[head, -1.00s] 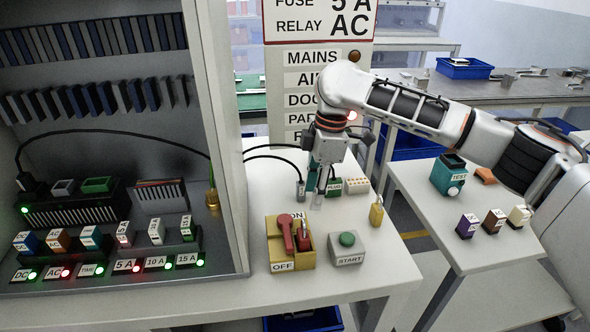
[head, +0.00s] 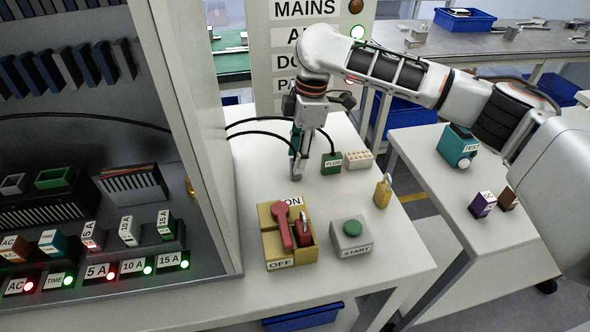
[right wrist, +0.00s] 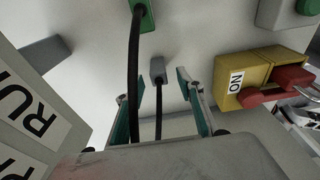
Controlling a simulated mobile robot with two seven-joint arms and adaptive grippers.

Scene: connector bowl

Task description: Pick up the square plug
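Two plugs on black cables lie on the white table. A green plug marked PLUG (head: 332,163) lies to the right of my right gripper (head: 297,160), and its end shows at the top of the right wrist view (right wrist: 146,14). A small grey plug (right wrist: 157,70) lies just ahead of my right gripper's fingertips, its cable running back between the fingers. Which plug is the square one is hard to tell. My right gripper is open and points down; in the head view it largely hides the grey plug. My left gripper is not in view.
A yellow ON/OFF switch box (head: 286,236), a START button box (head: 351,236), a brass padlock (head: 383,192) and a pale block with orange dots (head: 359,159) stand nearby. The cabinet wall (head: 190,130) rises at left. Bare table lies between.

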